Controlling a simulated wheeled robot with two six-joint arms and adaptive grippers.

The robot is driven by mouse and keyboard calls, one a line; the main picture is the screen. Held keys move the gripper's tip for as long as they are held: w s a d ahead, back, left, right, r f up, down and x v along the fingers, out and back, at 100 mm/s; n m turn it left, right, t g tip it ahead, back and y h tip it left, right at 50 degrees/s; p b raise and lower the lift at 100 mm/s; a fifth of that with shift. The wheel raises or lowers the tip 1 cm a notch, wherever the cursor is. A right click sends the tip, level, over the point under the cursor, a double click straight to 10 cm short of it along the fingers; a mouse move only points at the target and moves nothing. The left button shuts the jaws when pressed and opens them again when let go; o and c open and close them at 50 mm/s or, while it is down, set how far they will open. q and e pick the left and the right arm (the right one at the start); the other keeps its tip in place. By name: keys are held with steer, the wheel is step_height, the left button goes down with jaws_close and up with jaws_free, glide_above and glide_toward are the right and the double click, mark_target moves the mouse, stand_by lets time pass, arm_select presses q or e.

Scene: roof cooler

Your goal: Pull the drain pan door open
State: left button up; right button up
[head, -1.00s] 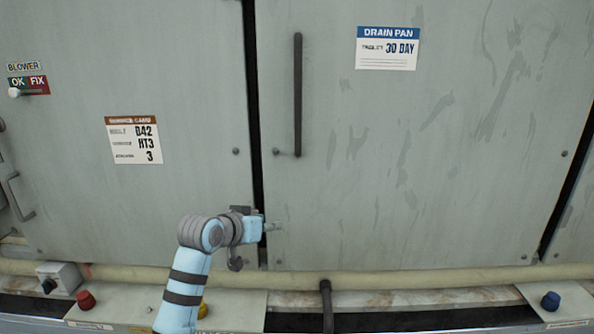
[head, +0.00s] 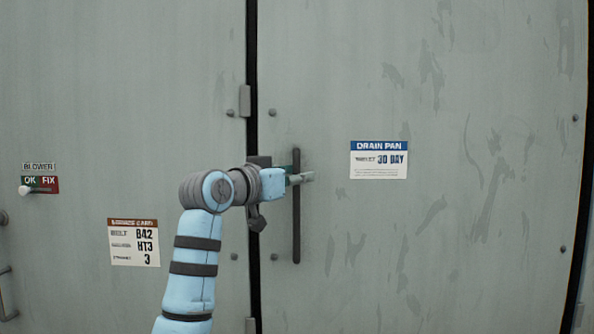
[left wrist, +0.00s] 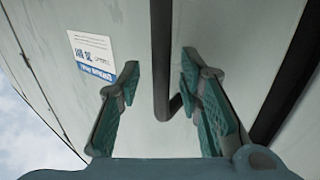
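The drain pan door (head: 460,240) is a large grey panel with a blue-headed DRAIN PAN label (head: 379,160). It looks shut, with a dark gap along its left edge. Its long dark vertical handle (head: 296,225) stands near that edge. My left gripper (head: 300,178) is at the upper part of the handle, with its fingers covering a bit of it. In the left wrist view the gripper (left wrist: 160,82) is open, and the handle (left wrist: 161,50) runs between its two green-padded fingers, with visible space on both sides. My right gripper is not in view.
Left of the gap is another grey panel (head: 120,100) with a service card (head: 134,242) and a BLOWER OK/FIX switch (head: 30,189). A small hinge (head: 244,100) sits by the gap. The door face right of the handle is clear.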

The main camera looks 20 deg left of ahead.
arm_select(q)
steer(key=shift+w+d+f, duration=0.1)
steer(key=shift+w, duration=0.4)
jaws_close()
steer(key=shift+s+d+f, duration=0.1)
